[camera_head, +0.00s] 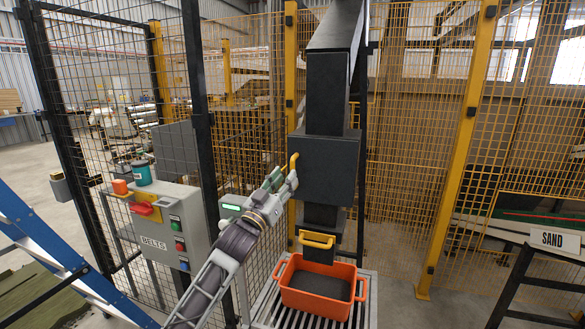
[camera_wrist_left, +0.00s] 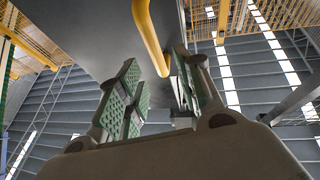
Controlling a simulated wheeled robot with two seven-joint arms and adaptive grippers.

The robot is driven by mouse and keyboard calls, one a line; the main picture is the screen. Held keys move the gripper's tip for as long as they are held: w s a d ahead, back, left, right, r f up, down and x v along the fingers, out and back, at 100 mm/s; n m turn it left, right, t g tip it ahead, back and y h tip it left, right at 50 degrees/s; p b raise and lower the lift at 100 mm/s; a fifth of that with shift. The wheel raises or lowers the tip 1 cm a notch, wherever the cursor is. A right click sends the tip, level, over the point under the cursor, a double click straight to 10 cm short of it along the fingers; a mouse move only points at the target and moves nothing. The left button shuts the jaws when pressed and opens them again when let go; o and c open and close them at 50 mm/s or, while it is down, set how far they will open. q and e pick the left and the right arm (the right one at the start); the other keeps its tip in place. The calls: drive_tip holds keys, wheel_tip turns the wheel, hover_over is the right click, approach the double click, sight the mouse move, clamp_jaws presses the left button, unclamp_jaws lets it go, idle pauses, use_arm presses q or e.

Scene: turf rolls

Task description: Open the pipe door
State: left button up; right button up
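The pipe is a dark vertical duct (camera_head: 326,95) with a wide dark box (camera_head: 330,168) midway down. A yellow handle (camera_head: 293,163) stands on the box's left side and also shows in the left wrist view (camera_wrist_left: 150,38). I cannot tell whether this box is the pipe door or whether it is open. My left gripper (camera_head: 283,177) is beside the handle. In the left wrist view its green-padded fingers (camera_wrist_left: 160,88) are apart, with the handle's near end at the gap between their tips. The handle is not clamped. My right gripper is out of view.
Below the pipe, a second yellow handle (camera_head: 317,240) sits above an orange crate (camera_head: 312,297) with dark material, on a slatted stand. A grey BELTS control box (camera_head: 168,232) and blue ladder (camera_head: 45,245) stand left. Yellow mesh fencing (camera_head: 410,140) surrounds the pipe.

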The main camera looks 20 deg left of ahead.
sight(292, 168)
use_arm(q)
drive_tip(key=shift+x, duration=2.15)
drive_tip(key=shift+w+d+r+p, duration=0.1)
drive_tip(key=shift+w+p, duration=0.2)
drive_tip(key=shift+w, duration=0.1)
drive_tip(key=shift+w+r, duration=0.1)
drive_tip(key=shift+w, duration=0.1)
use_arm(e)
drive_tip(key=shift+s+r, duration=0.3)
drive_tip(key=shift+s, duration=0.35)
use_arm(q)
drive_tip(key=shift+c, duration=0.5)
clamp_jaws()
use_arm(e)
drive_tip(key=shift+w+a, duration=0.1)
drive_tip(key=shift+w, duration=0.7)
